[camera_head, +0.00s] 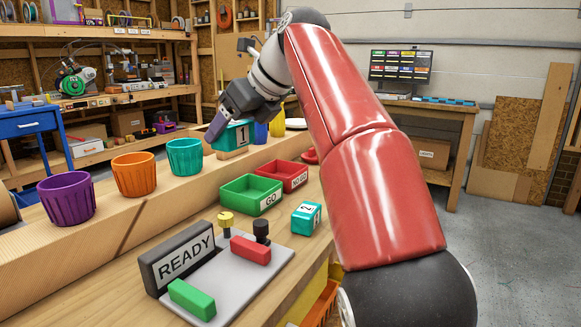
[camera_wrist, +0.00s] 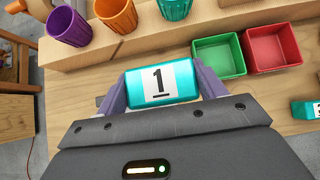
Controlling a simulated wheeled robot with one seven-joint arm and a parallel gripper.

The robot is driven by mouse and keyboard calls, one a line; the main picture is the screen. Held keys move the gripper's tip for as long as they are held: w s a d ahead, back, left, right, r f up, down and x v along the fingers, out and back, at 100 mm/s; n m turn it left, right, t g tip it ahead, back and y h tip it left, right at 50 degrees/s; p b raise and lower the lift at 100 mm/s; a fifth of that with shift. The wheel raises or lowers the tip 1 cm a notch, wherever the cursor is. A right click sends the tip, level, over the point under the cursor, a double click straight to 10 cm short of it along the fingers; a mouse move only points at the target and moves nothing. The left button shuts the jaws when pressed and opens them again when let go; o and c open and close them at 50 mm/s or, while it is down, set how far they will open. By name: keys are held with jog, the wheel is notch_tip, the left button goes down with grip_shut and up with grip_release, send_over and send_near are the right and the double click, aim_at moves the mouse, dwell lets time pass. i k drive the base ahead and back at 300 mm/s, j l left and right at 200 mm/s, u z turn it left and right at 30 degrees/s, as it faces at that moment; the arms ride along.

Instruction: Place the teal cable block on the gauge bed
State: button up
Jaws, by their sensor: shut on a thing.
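My gripper (camera_head: 222,122) is shut on a teal block (camera_head: 233,138) with a white label reading 1. It holds the block in the air by the wooden ledge, left of the green tray. In the wrist view the block (camera_wrist: 161,83) sits between the two purplish fingers, label facing the camera. A second teal block (camera_head: 307,216), labelled 2, lies on the bench right of the green tray; part of it shows at the wrist view's right edge (camera_wrist: 306,109). The grey gauge bed (camera_head: 231,278) is at the front, with a READY sign (camera_head: 178,258), a green bar and a red bar.
A green GO tray (camera_head: 250,195) and a red tray (camera_head: 289,176) stand on the bench between my gripper and the bed. Purple (camera_head: 66,199), orange (camera_head: 134,174) and teal (camera_head: 185,157) cups line the ledge. Yellow and black knobs stand up from the bed.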

aim_at(220, 282)
jog(key=k+l, duration=0.15)
jog(key=l, duration=0.2)
jog(key=k+l, duration=0.15)
jog(key=l, duration=0.2)
jog(key=k+l, duration=0.1)
jog(key=l, duration=0.25)
jog(key=k+l, duration=0.15)
jog(key=l, duration=0.2)
